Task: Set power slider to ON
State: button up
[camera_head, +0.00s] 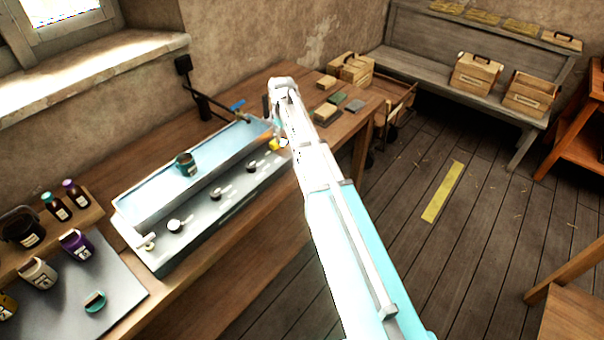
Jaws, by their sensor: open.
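A long metal trough unit (210,205) with a pale blue basin lies on the workbench. A small yellow part (274,144) shows at the panel's right end, right beside my gripper. I cannot tell which control is the power slider or read any ON mark. My gripper (281,138) is over the right end of the unit, largely hidden behind my own arm. It is open, and nothing shows in it.
Jars and bottles, including a purple jar (76,244), stand at the bench's left. Small blocks and a wooden box (356,70) lie at its far end. A bench (440,60) with crates stands behind.

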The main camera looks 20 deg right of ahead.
jog(key=shift+r+p, duration=3.6)
jog(key=shift+r, duration=0.35)
jog(key=s+f+m+b, duration=0.2)
jog(key=s+m, duration=0.1)
jog(key=s, duration=0.9)
jog(key=s+f+m+b, duration=0.3)
jog(key=s, duration=0.9)
jog(key=shift+f, duration=0.1)
jog(key=shift+m, duration=0.6)
jog(key=shift+s, duration=2.65)
